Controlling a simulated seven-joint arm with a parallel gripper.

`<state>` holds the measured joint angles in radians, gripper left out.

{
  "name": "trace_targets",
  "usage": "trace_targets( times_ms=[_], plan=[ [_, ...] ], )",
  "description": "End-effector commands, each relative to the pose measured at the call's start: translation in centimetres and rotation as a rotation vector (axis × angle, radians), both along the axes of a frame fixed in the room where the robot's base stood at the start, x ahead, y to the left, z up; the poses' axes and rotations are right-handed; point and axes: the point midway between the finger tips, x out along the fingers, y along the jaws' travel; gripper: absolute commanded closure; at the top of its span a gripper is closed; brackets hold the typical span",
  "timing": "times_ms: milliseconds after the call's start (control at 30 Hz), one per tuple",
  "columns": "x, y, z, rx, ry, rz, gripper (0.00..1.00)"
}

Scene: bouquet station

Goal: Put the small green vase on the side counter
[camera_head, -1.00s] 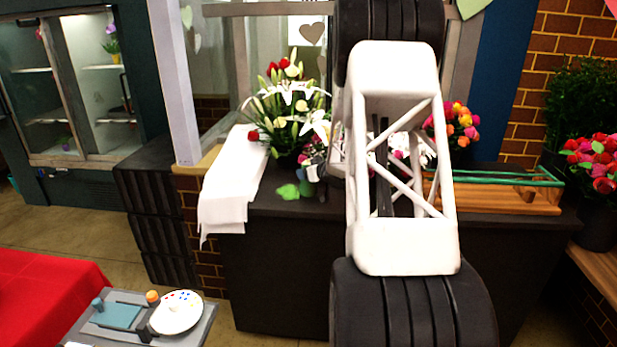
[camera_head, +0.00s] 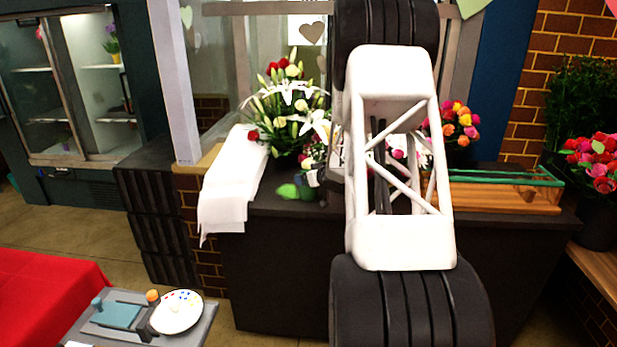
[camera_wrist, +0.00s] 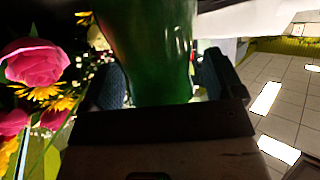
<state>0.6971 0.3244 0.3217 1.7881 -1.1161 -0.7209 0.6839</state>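The small green vase (camera_head: 307,194) stands on the dark counter, beside a light green leaf. My gripper (camera_head: 313,179) is at the vase, partly hidden behind my own arm. In the wrist view the green glassy vase (camera_wrist: 150,45) is large and lies between the two fingers of my gripper (camera_wrist: 162,85). The fingers are spread, one on each side of it. A thin light gap shows by the right finger, and contact on the left side is unclear. The side counter cannot be identified with certainty.
A tall bouquet of white lilies (camera_head: 290,100) stands close behind the vase. A white cloth (camera_head: 232,185) hangs over the counter to its left. Pink and yellow flowers (camera_wrist: 38,65) crowd the left of the wrist view. A wooden tray (camera_head: 505,196) lies on the right.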

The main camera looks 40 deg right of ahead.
Motion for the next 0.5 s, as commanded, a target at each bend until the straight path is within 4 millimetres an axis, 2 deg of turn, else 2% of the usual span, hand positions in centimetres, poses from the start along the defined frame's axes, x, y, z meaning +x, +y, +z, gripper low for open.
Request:
trace_targets(
  times_ms=[300, 500],
  plan=[
    [0.0, 0.0, 0.4, 0.000, 0.000, 0.000, 0.13],
    [-1.2, 0.0, 0.8, 0.000, 0.000, 0.000, 0.13]
  ],
)
